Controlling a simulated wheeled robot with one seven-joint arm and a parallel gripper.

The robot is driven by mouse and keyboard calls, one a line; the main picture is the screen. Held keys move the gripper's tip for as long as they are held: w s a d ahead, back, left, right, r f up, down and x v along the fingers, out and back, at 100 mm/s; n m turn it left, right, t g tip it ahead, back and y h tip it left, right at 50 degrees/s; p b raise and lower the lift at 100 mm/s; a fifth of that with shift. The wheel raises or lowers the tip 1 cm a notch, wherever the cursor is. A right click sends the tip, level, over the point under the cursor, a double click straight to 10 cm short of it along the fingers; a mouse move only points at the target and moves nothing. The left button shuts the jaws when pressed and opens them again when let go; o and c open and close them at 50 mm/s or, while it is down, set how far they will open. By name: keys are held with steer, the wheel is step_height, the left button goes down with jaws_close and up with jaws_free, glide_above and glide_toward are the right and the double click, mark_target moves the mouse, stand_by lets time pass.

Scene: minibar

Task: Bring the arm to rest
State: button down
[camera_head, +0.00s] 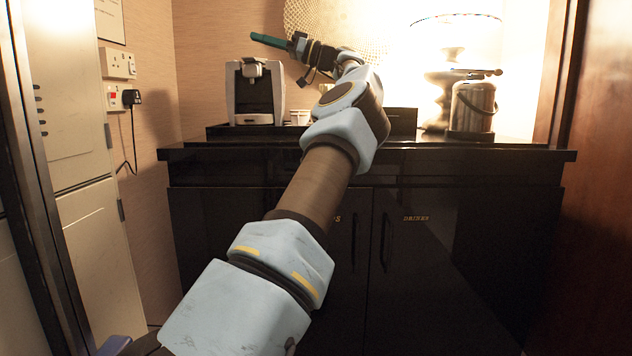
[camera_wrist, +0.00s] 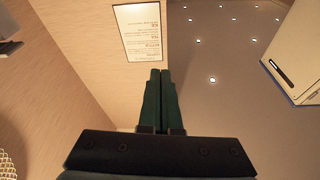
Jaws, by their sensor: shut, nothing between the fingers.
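My arm reaches up and away from the lower middle of the head view, over the front of the black counter (camera_head: 460,152). My gripper (camera_head: 256,38) is at its far end, pointing left, above and near the coffee machine (camera_head: 254,92). In the wrist view its two green fingers (camera_wrist: 160,74) lie side by side, closed and empty. The wrist view looks toward the upper wall and ceiling. Nothing touches the fingers.
A metal ice bucket (camera_head: 473,107) and a lit lamp (camera_head: 452,58) stand at the counter's right. Wall sockets (camera_head: 118,64) with a black plug (camera_head: 131,97) are on the left wall. A framed notice (camera_wrist: 143,32) hangs on the wall. Air around the gripper looks clear.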

steer(key=s+a+f+m+h, duration=0.2)
steer(key=a+f+m+h, duration=0.35)
steer(key=a+f, duration=1.05)
steer(key=s+d+f+m+h, duration=0.15)
steer(key=s+f+h, duration=0.3)
steer(key=f, duration=0.55)
steer(key=s+f+m+h, duration=0.3)
steer(key=s+f+h, duration=0.15)
steer(key=f, duration=0.65)
steer(key=s+d+f+m+h, duration=0.35)
steer(key=s+d+f, duration=0.35)
steer(key=s+d, duration=0.5)
steer(key=s+d+f+m+h, duration=0.35)
steer(key=s+d+f, duration=0.25)
steer(key=s+d, duration=0.55)
step_height(320, 180, up, 24)
steer(key=s+a+p, duration=0.1)
steer(key=p, duration=2.3)
steer(key=shift+a+r+t, duration=0.15)
steer(key=shift+a+t, duration=0.1)
steer(key=shift+t, duration=0.15)
